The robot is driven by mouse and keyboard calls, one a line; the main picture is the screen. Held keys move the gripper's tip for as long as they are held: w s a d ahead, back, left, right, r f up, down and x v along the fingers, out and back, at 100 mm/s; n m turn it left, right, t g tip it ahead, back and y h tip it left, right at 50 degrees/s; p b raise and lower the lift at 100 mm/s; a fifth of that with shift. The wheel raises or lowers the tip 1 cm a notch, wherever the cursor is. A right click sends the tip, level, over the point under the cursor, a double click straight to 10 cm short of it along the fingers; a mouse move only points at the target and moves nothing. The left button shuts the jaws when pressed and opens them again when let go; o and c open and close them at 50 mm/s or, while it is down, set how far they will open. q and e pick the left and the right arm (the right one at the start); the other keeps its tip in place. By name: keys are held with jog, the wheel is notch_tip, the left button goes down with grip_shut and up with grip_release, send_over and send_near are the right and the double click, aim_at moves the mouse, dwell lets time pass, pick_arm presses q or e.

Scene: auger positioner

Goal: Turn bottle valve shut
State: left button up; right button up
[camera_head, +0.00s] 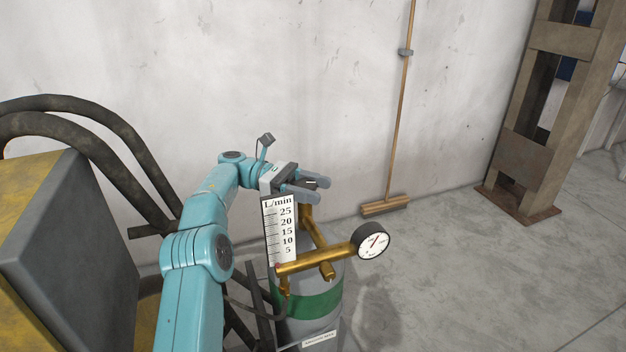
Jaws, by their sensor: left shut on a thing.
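The gas bottle (322,282) is grey with a green band and stands upright below the middle of the camera_head view. A brass regulator (310,262) with a round dial gauge (370,242) and a white L/min flow scale (279,230) is mounted on top. My left gripper (319,188) is above the brass stem, with its two fingers pointing right. Its fingers are shut on the bottle valve at the top of the stem. The valve is mostly hidden by the fingers, so how far it is turned cannot be seen. My right gripper is not in view.
A yellow and dark grey machine (70,235) with thick black hoses (108,150) stands at the left. A brown steel column (540,130) stands at the right. The floor (480,280) at the right is clear.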

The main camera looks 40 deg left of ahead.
aim_at(312, 186)
pick_arm(q)
jog(key=shift+r, duration=0.5)
jog(key=o, duration=1)
jog(key=shift+w+a, duration=0.1)
jog(key=shift+s, duration=0.3)
jog(key=shift+w, duration=0.1)
notch_tip(312, 186, up, 8)
jog(key=p, duration=0.4)
jog(key=shift+f, duration=0.1)
notch_tip(312, 186, up, 12)
jog(key=p, duration=1.1)
